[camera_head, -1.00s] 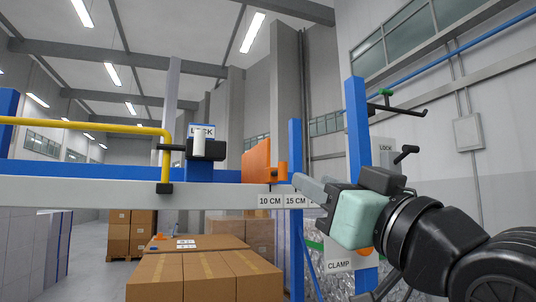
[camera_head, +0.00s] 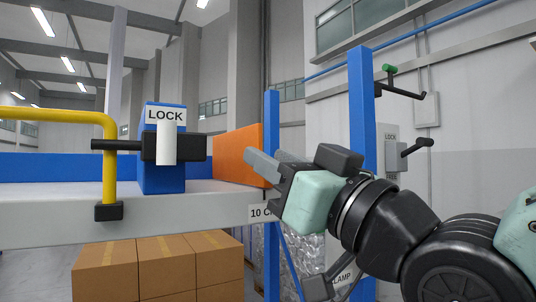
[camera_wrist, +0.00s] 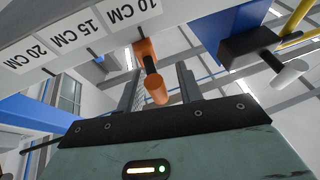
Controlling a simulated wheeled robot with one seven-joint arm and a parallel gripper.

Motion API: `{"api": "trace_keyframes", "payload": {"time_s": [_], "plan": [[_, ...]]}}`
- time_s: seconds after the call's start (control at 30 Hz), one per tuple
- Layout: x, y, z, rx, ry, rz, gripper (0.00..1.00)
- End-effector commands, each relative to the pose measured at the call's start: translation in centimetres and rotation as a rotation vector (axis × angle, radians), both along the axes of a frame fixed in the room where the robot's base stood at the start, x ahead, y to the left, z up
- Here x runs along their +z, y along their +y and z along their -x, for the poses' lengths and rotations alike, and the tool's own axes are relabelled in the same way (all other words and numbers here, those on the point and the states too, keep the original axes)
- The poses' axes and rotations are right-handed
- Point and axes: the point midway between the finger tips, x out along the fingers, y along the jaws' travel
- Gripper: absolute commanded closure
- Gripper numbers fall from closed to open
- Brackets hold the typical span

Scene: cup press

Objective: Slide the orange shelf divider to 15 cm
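The orange shelf divider (camera_head: 236,154) stands upright on the shelf (camera_head: 110,229), near the 10 CM label (camera_head: 259,212). In the wrist view the orange divider (camera_wrist: 146,50) has a round orange handle (camera_wrist: 155,90) pointing toward my gripper. The 10 CM, 15 CM (camera_wrist: 90,27) and 20 CM (camera_wrist: 38,53) labels run along the shelf edge there. My gripper (camera_head: 270,163) is at the divider's right side in the head view. In the wrist view my gripper (camera_wrist: 160,88) is open, its fingers on either side of the handle with gaps visible. The handle is hidden in the head view.
A blue LOCK block (camera_head: 163,178) with a black and white lever sits on the shelf left of the divider. A yellow rail (camera_head: 108,150) stands further left. A blue post (camera_head: 362,130) rises behind my arm, and cardboard boxes (camera_head: 165,265) stand below.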

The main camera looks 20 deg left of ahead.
Motion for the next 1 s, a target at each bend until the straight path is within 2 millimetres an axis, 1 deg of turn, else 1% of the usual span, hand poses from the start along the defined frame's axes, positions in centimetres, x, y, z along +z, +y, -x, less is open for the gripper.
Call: {"api": "trace_keyframes", "payload": {"time_s": [0.17,0.2,0.27,0.3,0.33,0.47,0.53,0.7,0.8,1.0], "plan": [[0.0,0.0,0.0,0.0,0.0,0.0,0.64],[0.0,0.0,0.0,0.0,0.0,0.0,0.67],[0.0,0.0,0.0,0.0,0.0,0.0,0.83],[0.0,0.0,0.0,0.0,0.0,0.0,0.94],[0.0,0.0,0.0,0.0,0.0,0.0,1.0],[0.0,0.0,0.0,0.0,0.0,0.0,1.0],[-0.2,-0.3,-0.4,-0.002,-0.002,-0.001,1.0],[-0.3,-2.2,-2.6,-0.004,-0.003,-0.005,1.0],[-0.2,-3.0,-3.6,-0.004,-0.003,-0.004,1.0],[0.0,-3.3,-3.9,-0.001,-0.001,-0.001,1.0]]}}
